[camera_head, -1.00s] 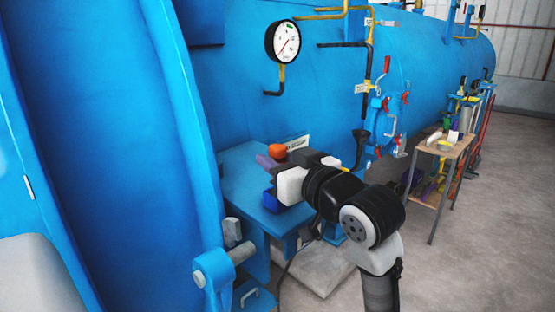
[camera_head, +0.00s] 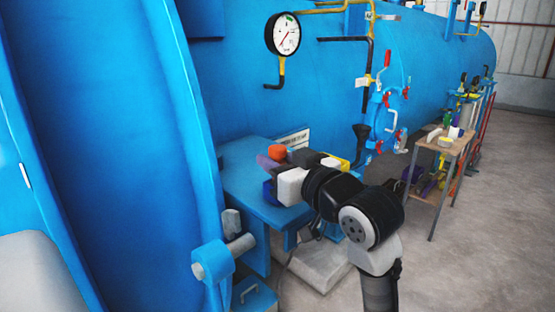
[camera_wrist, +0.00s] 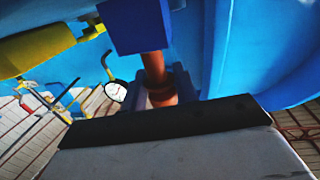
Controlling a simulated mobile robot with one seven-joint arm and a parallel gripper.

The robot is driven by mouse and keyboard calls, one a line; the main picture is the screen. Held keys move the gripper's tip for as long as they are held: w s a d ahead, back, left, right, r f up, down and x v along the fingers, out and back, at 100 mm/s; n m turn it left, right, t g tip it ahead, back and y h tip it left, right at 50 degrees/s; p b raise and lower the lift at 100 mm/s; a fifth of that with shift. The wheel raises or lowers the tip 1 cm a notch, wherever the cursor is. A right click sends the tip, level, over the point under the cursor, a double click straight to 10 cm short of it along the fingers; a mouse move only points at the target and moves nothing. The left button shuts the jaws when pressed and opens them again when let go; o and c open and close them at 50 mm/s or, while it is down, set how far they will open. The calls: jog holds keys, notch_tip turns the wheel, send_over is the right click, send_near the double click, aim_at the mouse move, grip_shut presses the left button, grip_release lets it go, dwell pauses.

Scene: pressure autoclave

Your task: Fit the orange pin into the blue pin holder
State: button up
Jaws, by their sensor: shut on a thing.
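The orange pin shows its rounded orange top (camera_head: 277,152) at my gripper (camera_head: 277,164) in the head view. My gripper is shut on the pin, above the small blue table. In the wrist view the pin's orange shaft (camera_wrist: 158,75) runs between a dark blue block (camera_wrist: 133,24) and the dark finger edge of my gripper (camera_wrist: 162,102). The dark blue block looks like the blue pin holder. In the head view a dark blue part (camera_head: 268,192), probably the holder, shows just below my gripper, mostly hidden by it. I cannot tell whether the pin's end is inside the holder.
The blue table (camera_head: 245,170) juts from the large blue vessel (camera_head: 235,70). A yellow object (camera_head: 336,160) stands behind my gripper. A pressure gauge (camera_head: 283,34) and pipes are above. A wooden trolley (camera_head: 440,150) with several items stands at the right. Floor is clear beyond it.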

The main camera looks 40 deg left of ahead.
jog(key=shift+f+b, duration=1)
jog(key=shift+f, duration=0.45)
jog(key=o, duration=1.1)
jog(key=b+v, duration=0.3)
jog(key=v, duration=1)
jog(key=shift+s+d+r, duration=0.1)
jog(key=shift+s+d, duration=0.1)
jog(key=shift+d, duration=0.15)
